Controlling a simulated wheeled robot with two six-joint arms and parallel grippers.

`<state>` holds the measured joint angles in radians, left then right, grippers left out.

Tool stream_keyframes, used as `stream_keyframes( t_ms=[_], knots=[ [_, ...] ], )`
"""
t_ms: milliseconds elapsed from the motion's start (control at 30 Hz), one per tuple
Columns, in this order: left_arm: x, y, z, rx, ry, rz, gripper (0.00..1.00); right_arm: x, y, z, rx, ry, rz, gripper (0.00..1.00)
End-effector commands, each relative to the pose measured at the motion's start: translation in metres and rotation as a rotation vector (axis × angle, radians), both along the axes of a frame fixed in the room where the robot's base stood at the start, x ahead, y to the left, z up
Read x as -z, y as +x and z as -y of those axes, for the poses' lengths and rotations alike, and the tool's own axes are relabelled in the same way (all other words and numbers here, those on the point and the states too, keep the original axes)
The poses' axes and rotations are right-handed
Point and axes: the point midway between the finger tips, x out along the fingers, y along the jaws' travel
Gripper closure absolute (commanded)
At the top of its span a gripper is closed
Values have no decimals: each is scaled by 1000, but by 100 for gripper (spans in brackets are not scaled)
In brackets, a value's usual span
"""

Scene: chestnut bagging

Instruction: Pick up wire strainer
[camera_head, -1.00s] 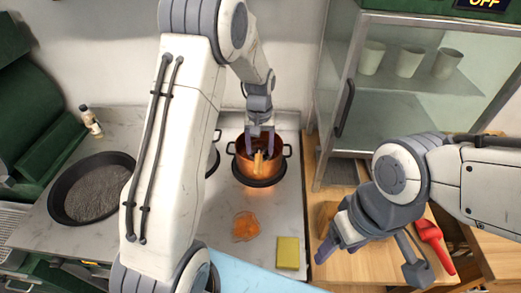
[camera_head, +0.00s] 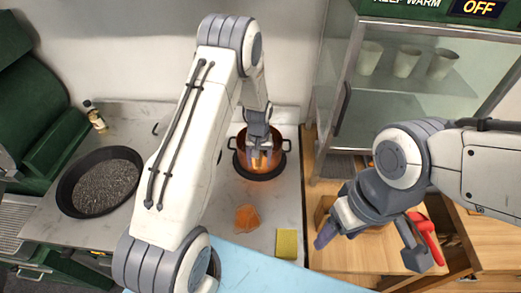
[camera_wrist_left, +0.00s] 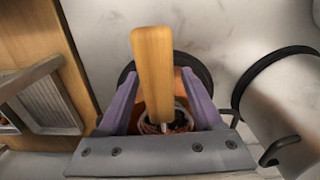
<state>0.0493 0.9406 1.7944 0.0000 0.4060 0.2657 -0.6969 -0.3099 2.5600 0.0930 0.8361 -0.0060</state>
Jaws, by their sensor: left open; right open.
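The wire strainer shows mainly as a light wooden handle (camera_wrist_left: 153,70) standing up in the left wrist view. My left gripper (camera_head: 260,157) is open, pointing down over the pot. In the left wrist view its two purple fingers stand on either side of the handle, with gaps. My right gripper (camera_head: 370,245) is open and empty above the wooden counter at the right.
A black pan (camera_head: 68,190) of dark grains sits at the left. An orange piece (camera_head: 247,218) and a yellow sponge (camera_head: 287,243) lie on the pale counter. A glass cabinet (camera_head: 420,95) with cups stands at the back right. A red object (camera_head: 428,236) lies behind my right gripper.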

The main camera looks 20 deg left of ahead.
Motion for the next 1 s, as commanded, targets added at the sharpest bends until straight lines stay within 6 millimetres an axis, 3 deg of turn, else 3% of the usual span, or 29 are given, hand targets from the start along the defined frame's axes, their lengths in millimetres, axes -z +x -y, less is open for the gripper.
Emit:
stream_keyframes(
  t_ms=[67, 233, 267, 667, 1000],
  knots=[
    [0, 0, 0, 0, 0, 0, 32, 0, 0, 0, 0, 0, 0, 32],
    [0, 0, 0, 0, 0, 0, 98, 0, 0, 0, 0, 0, 0, 32],
    [0, 0, 0, 0, 0, 0, 100, 0, 0, 0, 0, 0, 0, 32],
    [-4, 1, 0, 0, 0, 3, 100, 2, 0, 0, 1, 0, 0, 32],
    [-43, 2, 0, 0, 1, 8, 100, 19, 0, 0, 3, 0, 0, 32]
  ],
)
